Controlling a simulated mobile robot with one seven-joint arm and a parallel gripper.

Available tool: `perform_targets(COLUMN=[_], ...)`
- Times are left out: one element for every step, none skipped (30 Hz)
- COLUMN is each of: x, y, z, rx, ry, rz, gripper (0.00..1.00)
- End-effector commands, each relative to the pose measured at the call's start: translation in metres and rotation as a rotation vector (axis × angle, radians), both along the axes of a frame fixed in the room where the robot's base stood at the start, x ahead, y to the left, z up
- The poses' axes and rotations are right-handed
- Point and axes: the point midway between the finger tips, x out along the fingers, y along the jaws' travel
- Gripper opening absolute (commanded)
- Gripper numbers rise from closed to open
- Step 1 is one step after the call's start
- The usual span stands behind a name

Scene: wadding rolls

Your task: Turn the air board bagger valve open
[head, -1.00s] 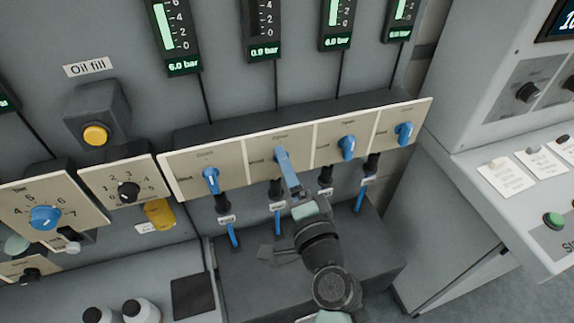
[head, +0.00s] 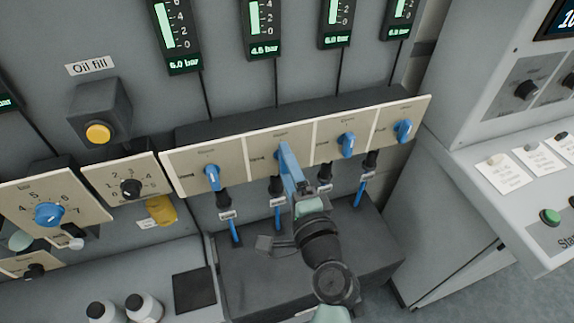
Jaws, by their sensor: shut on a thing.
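A row of blue valve handles sits on a long beige panel (head: 228,164). The second valve handle from the left (head: 284,155) is in my gripper (head: 293,175), which is shut on it. My gripper and wrist reach it from below and partly cover the handle. The gauge above this valve (head: 264,32) reads about 4.6 bar, with a green bar lit. The small labels over the valves are too blurred to read, so I cannot tell by name which is the board bagger valve.
Other blue handles stand close by: one on the left (head: 212,177), two on the right (head: 346,145) (head: 403,131). Blue hoses hang below the panel. A dark box (head: 350,245) lies under my wrist. White bottles (head: 142,306) stand lower left.

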Motion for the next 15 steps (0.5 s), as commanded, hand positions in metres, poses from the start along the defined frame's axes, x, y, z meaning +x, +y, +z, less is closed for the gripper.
perform_targets(x=[-0.0003, -0.0004, -0.0003, -0.0003, -0.0003, -0.0002, -0.0002, -0.0002, -0.0001, -0.0001, -0.0003, -0.0010, -0.0021, -0.0038, -0.0070], y=[-0.0006, -0.0005, -0.0005, -0.0005, -0.0005, -0.0004, -0.0004, -0.0004, -0.0002, -0.0002, -0.0003, -0.0005, -0.0010, -0.0016, -0.0028], z=[-0.0010, -0.0009, -0.0009, -0.0009, -0.0008, -0.0007, -0.0007, -0.0006, -0.0005, -0.0005, -0.0005, -0.0006, -0.0009, -0.0013, -0.0015], rx=[0.005, 0.004, 0.004, 0.003, 0.003, 0.003, 0.003, 0.003, 0.003, 0.002, 0.002, 0.002, 0.002, 0.002, 0.002], ry=[0.003, 0.003, 0.003, 0.002, 0.002, 0.002, 0.002, 0.002, 0.002, 0.001, 0.001, 0.002, 0.002, 0.002, 0.002], rz=[-0.001, -0.001, -0.001, -0.001, -0.001, -0.001, -0.001, -0.001, -0.001, 0.000, 0.000, -0.001, -0.001, -0.001, -0.002], gripper=[0.80, 0.86, 0.93, 0.98, 1.00, 1.00, 1.00, 1.00, 1.00, 1.00, 1.00, 1.00, 1.00, 1.00, 1.00])
